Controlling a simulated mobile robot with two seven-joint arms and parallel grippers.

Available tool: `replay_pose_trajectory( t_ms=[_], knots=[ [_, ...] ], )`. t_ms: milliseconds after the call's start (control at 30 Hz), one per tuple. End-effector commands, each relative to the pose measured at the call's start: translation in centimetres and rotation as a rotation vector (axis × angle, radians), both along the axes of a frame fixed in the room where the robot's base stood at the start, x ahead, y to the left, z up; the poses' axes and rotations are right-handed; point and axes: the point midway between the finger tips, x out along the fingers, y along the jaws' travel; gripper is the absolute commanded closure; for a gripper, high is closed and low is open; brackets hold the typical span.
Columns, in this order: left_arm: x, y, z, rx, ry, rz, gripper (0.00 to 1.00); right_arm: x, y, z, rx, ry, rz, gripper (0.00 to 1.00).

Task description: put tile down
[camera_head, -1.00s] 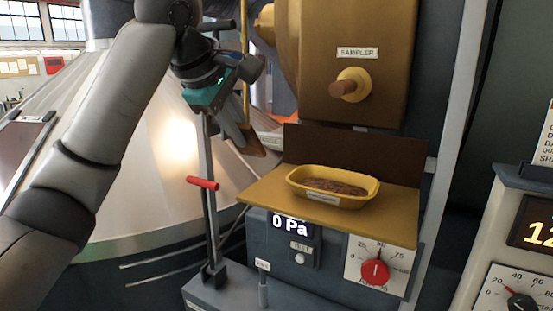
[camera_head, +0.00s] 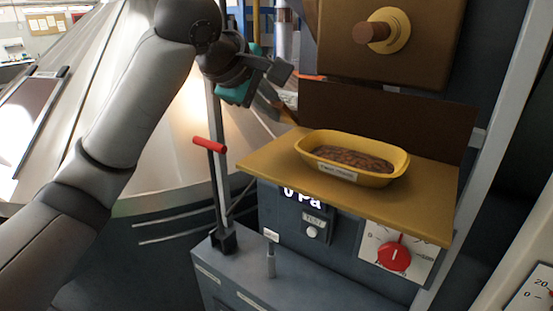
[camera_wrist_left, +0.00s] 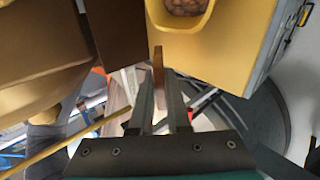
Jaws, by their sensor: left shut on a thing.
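My left gripper (camera_head: 272,103) is at the left of the yellow shelf, near its back left corner. In the left wrist view the gripper (camera_wrist_left: 159,90) is shut on a thin brown tile (camera_wrist_left: 158,66), seen edge-on between the two fingers. Most of the tile is hidden by the fingers, and in the head view it is hard to make out. It appears to be beside the shelf edge; I cannot tell whether it touches anything. My right gripper is not in view.
A yellow tray (camera_head: 396,175) of brown pellets stands on the yellow shelf (camera_head: 270,165), also in the wrist view (camera_wrist_left: 222,60). The brown sampler housing (camera_head: 430,45) with its knob is above. A red-handled lever (camera_head: 209,145) stands left of the shelf. The shelf's front left is bare.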

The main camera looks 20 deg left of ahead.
Motion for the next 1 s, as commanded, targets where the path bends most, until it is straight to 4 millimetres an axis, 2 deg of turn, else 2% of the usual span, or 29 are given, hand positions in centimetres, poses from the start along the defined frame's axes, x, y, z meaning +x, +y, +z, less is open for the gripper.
replay_pose_trajectory(
  t_ms=[33, 100, 400, 800, 833, 1000],
  knots=[
    [0.0, 0.0, -1.0, 0.000, 0.000, 0.000, 1.00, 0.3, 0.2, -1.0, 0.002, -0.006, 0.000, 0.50],
    [0.0, 0.0, -1.6, 0.001, 0.000, -0.001, 1.00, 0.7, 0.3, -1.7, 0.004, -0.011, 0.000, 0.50],
    [0.0, 0.0, -4.0, -0.001, 0.000, 0.000, 1.00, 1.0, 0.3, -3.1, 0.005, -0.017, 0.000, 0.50],
    [0.0, 0.0, -4.3, 0.000, 0.000, 0.000, 1.00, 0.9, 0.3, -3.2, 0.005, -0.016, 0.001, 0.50],
    [0.0, 0.0, -4.4, 0.000, 0.001, 0.000, 0.82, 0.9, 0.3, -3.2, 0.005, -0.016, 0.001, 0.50],
    [0.0, 0.0, -4.4, 0.000, 0.001, 0.000, 0.66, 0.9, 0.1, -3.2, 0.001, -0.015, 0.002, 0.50]
  ],
)
